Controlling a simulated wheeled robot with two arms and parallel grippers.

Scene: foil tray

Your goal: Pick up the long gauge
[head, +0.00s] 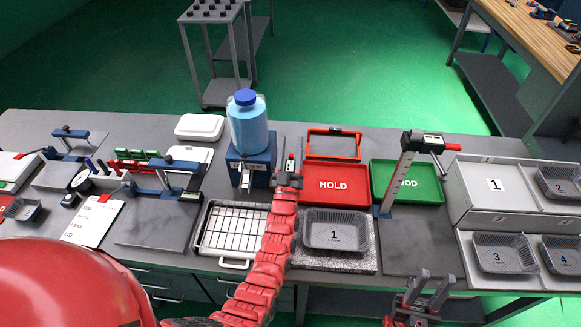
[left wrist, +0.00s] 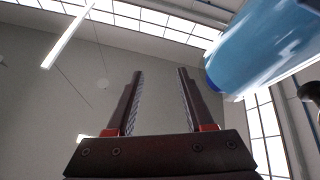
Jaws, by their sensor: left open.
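A tall grey upright gauge (head: 401,170) with a blue foot and a red and black head stands between the green tray and the dark plate. It looks like the longest gauge here, but I cannot read a label on it. My left gripper (head: 291,151) is raised over the bench, left of the red tray and well to the left of this gauge. In the left wrist view its two fingers (left wrist: 160,75) are apart with nothing between them. My right gripper (head: 432,281) is at the front edge of the bench, fingers apart and empty.
A blue bottle (head: 247,122) stands close left of my left gripper and fills the upper right of the left wrist view (left wrist: 265,45). A red HOLD tray (head: 354,198), green tray (head: 432,186), foil tray (head: 335,232) and wire rack (head: 208,236) crowd the bench. The dark plate (head: 410,262) is bare.

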